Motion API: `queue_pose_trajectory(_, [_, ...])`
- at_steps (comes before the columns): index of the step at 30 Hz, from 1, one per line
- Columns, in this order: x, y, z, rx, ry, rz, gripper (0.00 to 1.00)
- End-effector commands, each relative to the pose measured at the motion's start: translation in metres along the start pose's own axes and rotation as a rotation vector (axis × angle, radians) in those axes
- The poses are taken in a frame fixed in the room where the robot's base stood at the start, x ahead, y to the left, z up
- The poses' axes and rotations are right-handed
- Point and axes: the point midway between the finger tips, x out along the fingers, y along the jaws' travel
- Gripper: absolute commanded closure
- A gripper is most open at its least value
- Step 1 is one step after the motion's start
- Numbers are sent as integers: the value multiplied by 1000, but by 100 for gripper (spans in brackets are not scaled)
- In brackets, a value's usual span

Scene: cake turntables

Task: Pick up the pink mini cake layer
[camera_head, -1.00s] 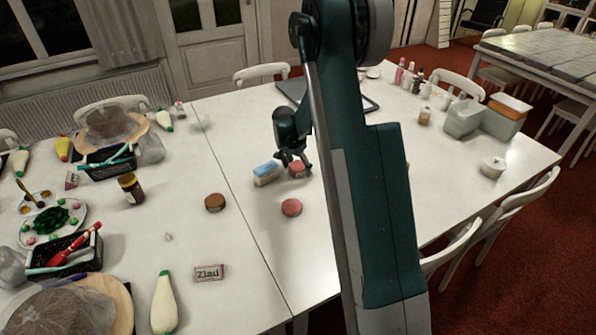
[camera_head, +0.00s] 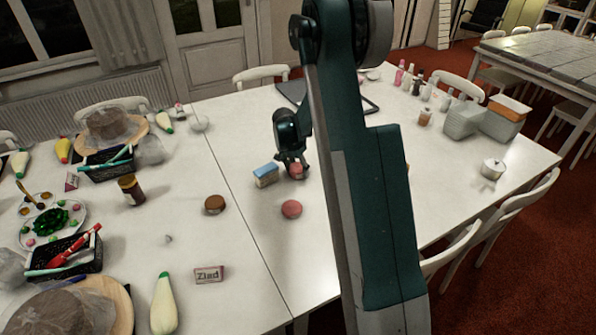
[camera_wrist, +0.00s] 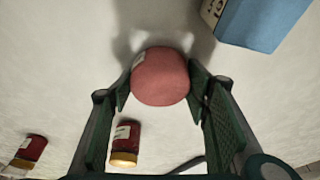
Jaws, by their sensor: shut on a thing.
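My gripper (camera_wrist: 160,86) is shut on a pinkish-red round thing (camera_wrist: 160,77) with a small pale label on its side. The fingers press on its left and right sides in the wrist view. In the head view my gripper (camera_head: 293,166) points down at the table with this thing (camera_head: 296,171) between its fingers; I cannot tell whether it touches the table. A flat pink disc, which looks like a pink mini cake layer (camera_head: 291,208), lies apart on the table, nearer the camera.
A blue-and-white block (camera_head: 265,175) stands close left of my gripper and shows in the wrist view (camera_wrist: 263,20). A brown disc (camera_head: 215,204) lies further left. A red jar with a yellow lid (camera_wrist: 125,143) shows in the wrist view. White table (camera_head: 245,250) in front is mostly clear.

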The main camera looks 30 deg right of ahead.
Motion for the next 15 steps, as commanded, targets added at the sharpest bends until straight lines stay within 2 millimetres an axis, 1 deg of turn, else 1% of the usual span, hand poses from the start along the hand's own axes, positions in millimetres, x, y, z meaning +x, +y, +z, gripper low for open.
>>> queue_pose_trajectory(5, [-3, 0, -1, 0, 0, 0, 65])
queue_pose_trajectory(8, [-8, 0, -2, 0, 0, 0, 65])
queue_pose_trajectory(11, [-18, 0, -5, 0, 0, 0, 65])
queue_pose_trajectory(15, [-35, 0, -10, 0, 0, 0, 65])
